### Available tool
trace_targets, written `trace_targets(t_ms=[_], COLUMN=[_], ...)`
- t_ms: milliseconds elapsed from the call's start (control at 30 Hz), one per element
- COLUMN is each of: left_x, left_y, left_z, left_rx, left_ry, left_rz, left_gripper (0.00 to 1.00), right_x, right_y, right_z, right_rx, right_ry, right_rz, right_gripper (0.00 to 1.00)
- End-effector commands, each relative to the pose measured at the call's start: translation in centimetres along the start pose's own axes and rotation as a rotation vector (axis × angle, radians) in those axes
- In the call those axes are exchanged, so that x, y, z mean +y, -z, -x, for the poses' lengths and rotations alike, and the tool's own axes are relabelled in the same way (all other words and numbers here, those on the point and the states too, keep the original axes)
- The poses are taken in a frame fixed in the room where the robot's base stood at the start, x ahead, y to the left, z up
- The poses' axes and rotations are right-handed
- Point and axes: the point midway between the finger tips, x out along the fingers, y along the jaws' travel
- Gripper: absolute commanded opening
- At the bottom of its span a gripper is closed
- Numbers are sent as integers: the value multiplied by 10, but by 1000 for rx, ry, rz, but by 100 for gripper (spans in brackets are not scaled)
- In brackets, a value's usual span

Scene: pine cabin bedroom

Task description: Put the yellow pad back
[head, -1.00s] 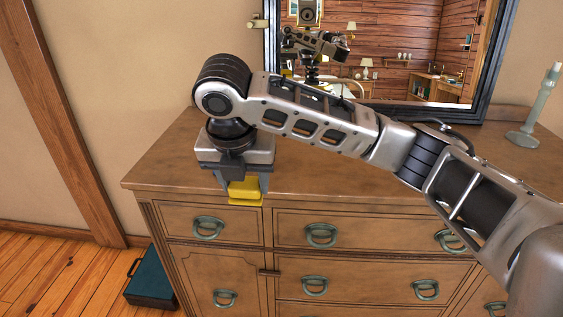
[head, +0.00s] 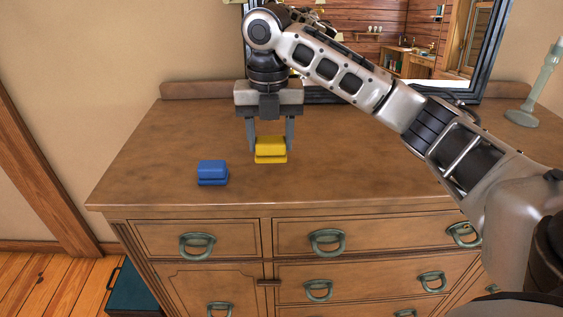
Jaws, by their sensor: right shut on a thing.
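The yellow pad (head: 271,150) is a small block with a groove around its side. In the head view it is over the left part of the dresser top, held between the fingers of my right gripper (head: 270,140). The gripper points down and is shut on the pad. I cannot tell whether the pad touches the wood. A blue pad (head: 212,172) of similar shape lies on the dresser top, to the left of the yellow one and nearer the front edge. My left gripper is not in view.
The wooden dresser (head: 340,184) has a wide clear top. A dark-framed mirror (head: 480,60) stands at its back. A pale green candlestick (head: 540,85) stands at the back right. A teal case (head: 130,292) is on the floor at left.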

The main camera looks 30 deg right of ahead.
Motion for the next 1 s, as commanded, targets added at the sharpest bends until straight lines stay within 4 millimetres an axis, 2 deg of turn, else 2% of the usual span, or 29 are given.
trace_targets(t_ms=[33, 100, 367, 600, 833, 867, 900, 933, 1000], left_x=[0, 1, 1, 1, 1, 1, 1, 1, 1], left_y=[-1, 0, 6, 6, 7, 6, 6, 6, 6], left_z=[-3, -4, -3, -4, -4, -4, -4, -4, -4], left_rx=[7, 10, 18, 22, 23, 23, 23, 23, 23], left_ry=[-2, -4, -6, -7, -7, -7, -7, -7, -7], left_rz=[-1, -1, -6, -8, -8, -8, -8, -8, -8], left_gripper=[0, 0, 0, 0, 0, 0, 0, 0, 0], right_x=[-5, -11, -20, -23, -22, -22, -22, -22, -22], right_y=[-5, -10, -20, -23, -23, -23, -23, -23, -23], right_z=[-13, -21, -33, -66, -69, -70, -70, -70, -69], right_rx=[4, 2, -1, 0, -1, -1, -1, -1, -1], right_ry=[-1, -1, -1, 1, -1, -1, -1, 0, -1], right_rz=[-4, -3, -3, -1, -1, -1, 0, -1, -1], right_gripper=[22, 22, 22, 22, 22, 59, 70, 76, 76])
